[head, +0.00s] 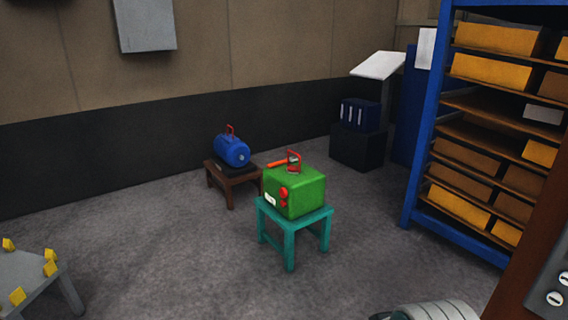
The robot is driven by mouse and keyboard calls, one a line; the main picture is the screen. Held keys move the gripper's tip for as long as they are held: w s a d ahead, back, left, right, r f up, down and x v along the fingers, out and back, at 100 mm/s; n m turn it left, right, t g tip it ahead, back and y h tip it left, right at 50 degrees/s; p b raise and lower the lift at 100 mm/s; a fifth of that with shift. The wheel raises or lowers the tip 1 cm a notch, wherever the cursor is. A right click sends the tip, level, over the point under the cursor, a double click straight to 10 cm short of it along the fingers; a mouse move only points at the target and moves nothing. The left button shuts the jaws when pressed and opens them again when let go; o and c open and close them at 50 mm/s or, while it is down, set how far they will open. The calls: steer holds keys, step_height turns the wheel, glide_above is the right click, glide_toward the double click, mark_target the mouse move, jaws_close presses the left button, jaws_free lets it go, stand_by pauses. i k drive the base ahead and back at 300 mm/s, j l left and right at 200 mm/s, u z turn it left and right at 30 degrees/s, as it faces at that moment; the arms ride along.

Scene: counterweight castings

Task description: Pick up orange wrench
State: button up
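An orange bar-shaped piece (277,163), which looks like the orange wrench, lies on top of a green box (310,190). Its left end reaches toward the box's back left edge. Its right end meets or passes behind a red upright handle (295,158) on the box; I cannot tell whether they touch. The green box has red round parts and a white label on its front, and stands on a teal stool (292,224). I cannot make out my gripper in the head view.
A blue cylinder-shaped machine (232,151) sits on a brown stool (231,187) behind left. A blue shelf rack (424,140) with yellow boxes stands right. A grey table (38,282) with yellow pieces is front left. A grey ribbed object (435,311) shows at the bottom edge. Floor before the teal stool is clear.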

mark_target(285, 161)
steer(key=i+j+u, duration=0.2)
steer(key=i+j, duration=0.15)
steer(key=i, duration=0.15)
steer(key=i+j+u, duration=0.25)
steer(key=i, duration=0.25)
steer(key=i+j+u, duration=0.2)
steer(key=i, duration=0.3)
steer(key=i+l+u, duration=0.2)
steer(key=i, duration=1.2)
steer(key=i+z, duration=0.1)
steer(key=i, duration=0.35)
steer(key=i+j+z, duration=0.1)
steer(key=i, duration=0.35)
steer(key=i+j+z, duration=0.1)
steer(key=i, duration=0.35)
steer(key=i+z, duration=0.25)
steer(key=z, duration=0.2)
steer(key=i+z, duration=0.3)
steer(key=z, duration=0.2)
steer(key=i+j+z, duration=0.1)
steer(key=i+z, duration=0.2)
steer(key=z, duration=0.15)
steer(key=i+l+z, duration=0.15)
steer(key=i+z, duration=0.45)
steer(key=i, duration=0.2)
